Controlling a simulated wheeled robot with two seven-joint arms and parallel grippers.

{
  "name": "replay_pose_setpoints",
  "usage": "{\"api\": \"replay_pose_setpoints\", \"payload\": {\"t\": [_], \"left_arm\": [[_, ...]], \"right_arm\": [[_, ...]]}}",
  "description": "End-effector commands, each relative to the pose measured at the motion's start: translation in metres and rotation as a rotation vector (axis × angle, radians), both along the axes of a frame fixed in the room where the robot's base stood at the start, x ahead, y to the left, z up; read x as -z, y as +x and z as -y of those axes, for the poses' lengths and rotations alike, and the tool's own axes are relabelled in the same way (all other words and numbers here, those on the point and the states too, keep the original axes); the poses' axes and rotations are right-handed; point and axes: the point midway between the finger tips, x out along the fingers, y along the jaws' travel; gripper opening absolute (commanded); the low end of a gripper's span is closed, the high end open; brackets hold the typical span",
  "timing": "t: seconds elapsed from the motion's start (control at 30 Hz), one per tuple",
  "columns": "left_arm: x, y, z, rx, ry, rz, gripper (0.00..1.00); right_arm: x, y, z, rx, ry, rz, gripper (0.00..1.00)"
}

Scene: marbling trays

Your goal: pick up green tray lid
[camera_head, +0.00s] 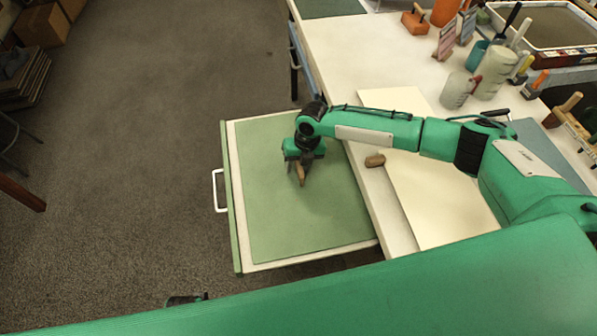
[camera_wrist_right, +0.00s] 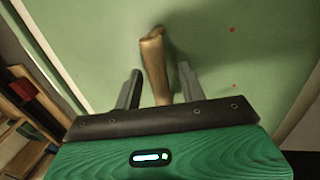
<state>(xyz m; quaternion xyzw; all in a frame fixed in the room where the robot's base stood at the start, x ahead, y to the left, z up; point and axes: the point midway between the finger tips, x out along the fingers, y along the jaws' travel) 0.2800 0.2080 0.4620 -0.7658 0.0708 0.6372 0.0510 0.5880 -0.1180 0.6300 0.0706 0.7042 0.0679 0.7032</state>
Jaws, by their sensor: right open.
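The green tray lid (camera_head: 295,225) is a flat pale-green panel lying in the pulled-out drawer at the left of the white table. A wooden handle (camera_wrist_right: 153,65) stands on it. My right gripper (camera_head: 303,165) is over the upper part of the lid, pointing down. In the right wrist view, my right gripper (camera_wrist_right: 160,75) is open, with one finger on each side of the handle and a gap to each. Whether the fingertips touch the lid cannot be told.
The drawer has a white front handle (camera_head: 217,190). A small brown block (camera_head: 374,160) lies on the table edge. A cream board (camera_head: 430,205) lies under my right arm. Cups (camera_head: 458,90) and brushes stand at the upper right. The floor (camera_head: 130,130) at left is open.

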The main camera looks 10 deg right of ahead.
Motion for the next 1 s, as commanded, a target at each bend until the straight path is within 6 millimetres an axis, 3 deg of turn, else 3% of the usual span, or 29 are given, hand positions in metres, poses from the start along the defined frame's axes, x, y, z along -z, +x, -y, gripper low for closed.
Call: {"api": "replay_pose_setpoints", "payload": {"t": [0.17,0.4,0.77,1.0], "left_arm": [[-0.001,0.000,0.000,0.000,0.000,-0.001,0.34],[-0.003,0.001,0.000,0.000,-0.001,0.004,0.34],[-0.003,0.001,0.001,0.000,-0.002,0.004,0.34],[-0.002,0.001,0.001,0.000,-0.001,0.002,0.34]], "right_arm": [[0.000,0.000,0.000,0.000,0.000,0.001,0.41],[0.000,0.000,0.000,0.000,0.000,0.001,0.00],[-0.003,0.001,0.000,0.000,0.001,0.002,0.00],[-0.026,0.001,0.000,0.000,0.002,0.004,0.00]]}}
